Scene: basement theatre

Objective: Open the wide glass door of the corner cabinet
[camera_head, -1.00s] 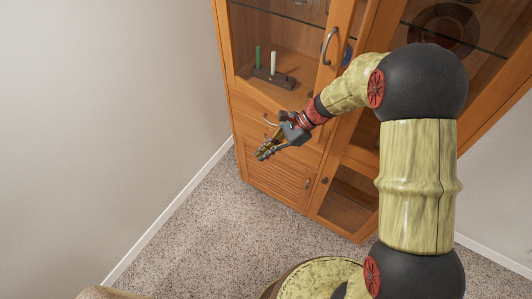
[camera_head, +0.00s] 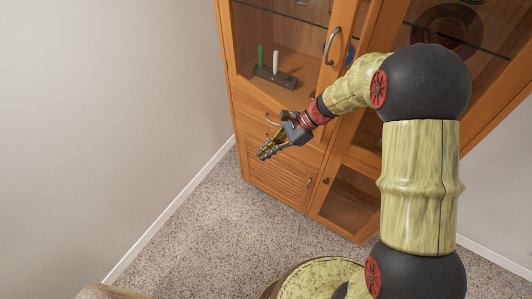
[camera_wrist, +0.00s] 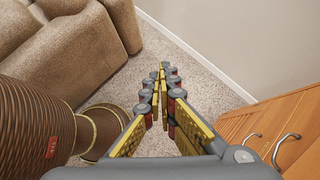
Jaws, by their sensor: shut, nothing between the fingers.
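The wooden corner cabinet (camera_head: 228,60) stands at the top centre and right of the head view. Its left glass door shows a shelf with candles behind it and a curved metal handle (camera_head: 331,45) on its right-hand frame. Another glass front (camera_head: 480,45) faces right, with a round dark plate behind it, partly hidden by my arm. Both fronts look closed. My gripper (camera_head: 263,153) is shut and empty, in front of the drawers, below and left of the curved handle and apart from it. In the wrist view, my gripper (camera_wrist: 165,70) points at the carpet, its fingers together.
Drawers with metal handles (camera_wrist: 286,144) lie at the lower right of the wrist view. A brown sofa (camera_wrist: 70,55) stands at upper left there. A pale wall (camera_head: 100,100) runs along the left, and speckled carpet (camera_head: 190,235) is free in front of the cabinet.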

